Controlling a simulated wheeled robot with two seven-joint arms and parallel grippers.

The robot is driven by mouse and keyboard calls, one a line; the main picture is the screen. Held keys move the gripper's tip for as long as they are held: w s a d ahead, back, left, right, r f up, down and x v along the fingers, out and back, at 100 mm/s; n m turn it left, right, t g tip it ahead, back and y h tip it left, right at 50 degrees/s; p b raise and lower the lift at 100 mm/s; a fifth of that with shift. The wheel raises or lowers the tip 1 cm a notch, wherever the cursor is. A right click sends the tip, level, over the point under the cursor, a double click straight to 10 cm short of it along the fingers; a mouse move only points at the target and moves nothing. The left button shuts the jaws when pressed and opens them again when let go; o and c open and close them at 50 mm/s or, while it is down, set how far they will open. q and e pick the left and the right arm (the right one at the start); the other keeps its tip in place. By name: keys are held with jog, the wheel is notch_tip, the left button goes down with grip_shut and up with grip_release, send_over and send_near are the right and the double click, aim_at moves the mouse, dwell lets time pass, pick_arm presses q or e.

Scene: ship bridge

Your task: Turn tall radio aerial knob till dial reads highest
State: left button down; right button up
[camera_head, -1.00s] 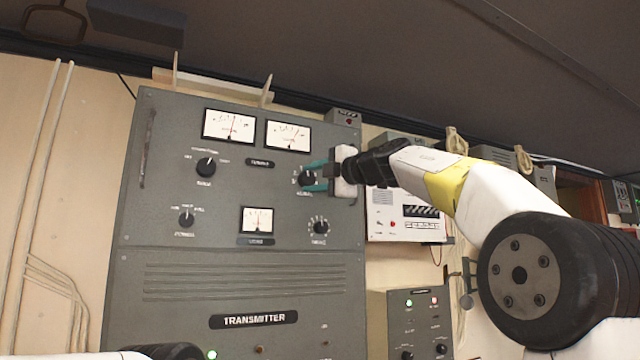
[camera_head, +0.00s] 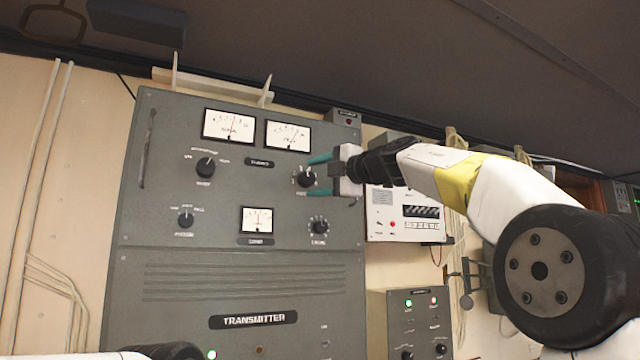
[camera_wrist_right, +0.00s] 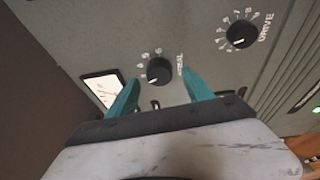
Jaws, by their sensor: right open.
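The tall grey radio transmitter (camera_head: 180,240) stands against the wall. In the right wrist view this knob (camera_wrist_right: 159,71) shows between and beyond the two open fingers (camera_wrist_right: 160,93), clear of both. Its lettering is only partly readable. Two dials are at the top, a left dial (camera_head: 229,126) and a right dial (camera_head: 288,136); the right needle leans right of the middle. My left gripper is not in view; part of my left arm shows at the bottom left.
Other black knobs sit at the panel's left (camera_head: 205,168), lower left (camera_head: 186,220) and below the aerial knob, marked DRIVE in the wrist view (camera_wrist_right: 241,34). A small dial (camera_head: 257,220) is between them. A white wall unit (camera_head: 405,212) is to the right.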

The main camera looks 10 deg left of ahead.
jog(key=v, duration=0.6)
jog(key=shift+s+d, duration=0.1)
jog(key=shift+d, duration=0.05)
